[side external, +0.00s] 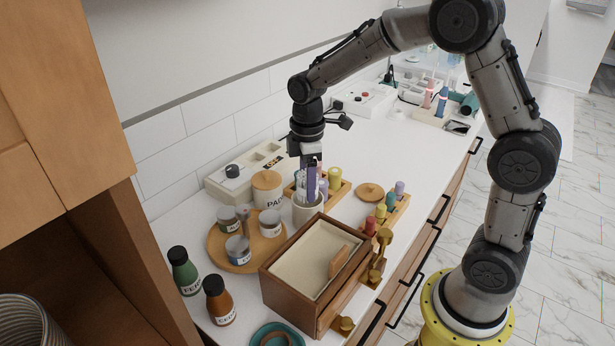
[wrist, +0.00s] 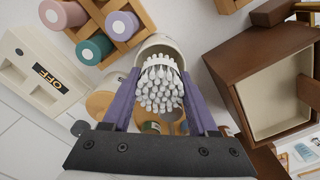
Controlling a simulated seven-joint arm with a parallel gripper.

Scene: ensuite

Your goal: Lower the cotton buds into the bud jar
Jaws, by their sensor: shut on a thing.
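The cotton buds (wrist: 160,90) are a tight bundle of white tips, held between the purple fingers of my gripper (wrist: 161,75). The bud jar (wrist: 158,44) is a pale round cup, and its rim shows just past the bundle in the wrist view. In the side view my gripper (side external: 311,186) points down at the white bud jar (side external: 307,213), with its fingertips at the jar's mouth. The lower ends of the buds appear to be inside the rim, but how deep they sit is hidden.
A lidded pads jar (side external: 268,192) stands close on the left. A round wooden tray (side external: 224,258) with small jars and an open wooden box (side external: 272,275) stand in front. Racks with coloured rolls (wrist: 110,25) are near the bud jar. Two bottles (side external: 183,272) stand at the front left.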

